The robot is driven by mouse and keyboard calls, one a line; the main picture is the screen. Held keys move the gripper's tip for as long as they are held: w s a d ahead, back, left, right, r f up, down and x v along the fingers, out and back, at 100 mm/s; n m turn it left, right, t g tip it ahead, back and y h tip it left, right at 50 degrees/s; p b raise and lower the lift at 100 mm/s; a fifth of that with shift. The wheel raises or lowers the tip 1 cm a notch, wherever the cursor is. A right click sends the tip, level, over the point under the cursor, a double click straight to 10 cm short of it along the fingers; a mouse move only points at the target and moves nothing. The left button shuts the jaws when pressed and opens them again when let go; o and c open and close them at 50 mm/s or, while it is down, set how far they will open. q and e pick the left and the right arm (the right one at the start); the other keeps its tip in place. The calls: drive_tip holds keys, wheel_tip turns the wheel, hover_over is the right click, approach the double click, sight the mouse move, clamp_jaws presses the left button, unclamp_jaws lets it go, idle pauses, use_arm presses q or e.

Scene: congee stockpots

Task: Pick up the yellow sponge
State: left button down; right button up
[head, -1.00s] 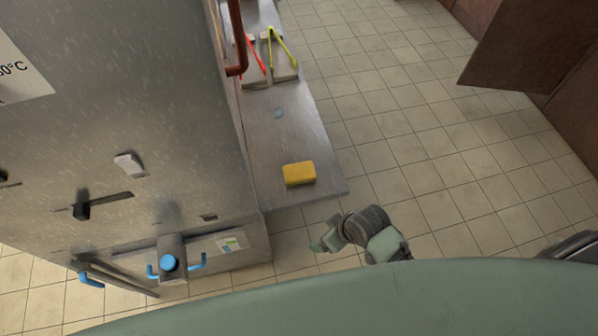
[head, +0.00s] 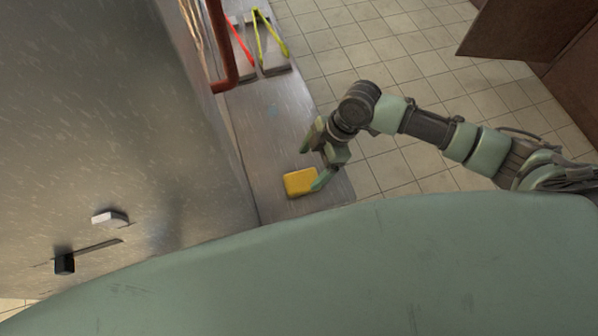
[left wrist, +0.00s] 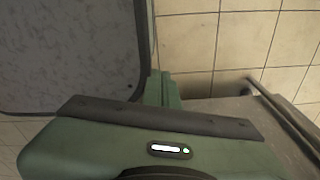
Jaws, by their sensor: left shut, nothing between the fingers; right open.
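The yellow sponge (head: 299,183) lies flat near the front end of the steel counter in the head view. My right gripper (head: 313,162) is open just above and beside the sponge. One green fingertip overlaps the sponge's right edge in the picture, and the other is over the counter behind it. I cannot tell whether it touches the sponge. My left gripper (left wrist: 163,90) shows in the left wrist view, shut and empty, pointing towards the tiled surface; it is not seen in the head view.
The steel counter (head: 270,125) is narrow, with red-handled tongs (head: 239,42) and yellow-green-handled tongs (head: 271,40) at its back. A large steel appliance (head: 120,120) with a reddish-brown bar (head: 222,45) stands along its left. Tiled floor (head: 390,55) is open to the right.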

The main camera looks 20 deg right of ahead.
sight(304, 180)
drive_tip(key=f, duration=0.1)
drive_tip(key=s+a+f, duration=0.1)
drive_tip(key=f, duration=0.1)
drive_tip(key=shift+a, duration=0.15)
drive_tip(key=shift+x, duration=1.2)
drive_tip(key=shift+f, duration=0.35)
use_arm(q)
drive_tip(key=shift+s+r, duration=0.2)
drive_tip(key=shift+s, duration=0.3)
drive_tip(key=shift+s, duration=0.3)
use_arm(e)
drive_tip(key=shift+f, duration=0.3)
drive_tip(key=c, duration=1.5)
drive_tip(key=shift+o, duration=0.2)
drive_tip(key=shift+r, duration=0.15)
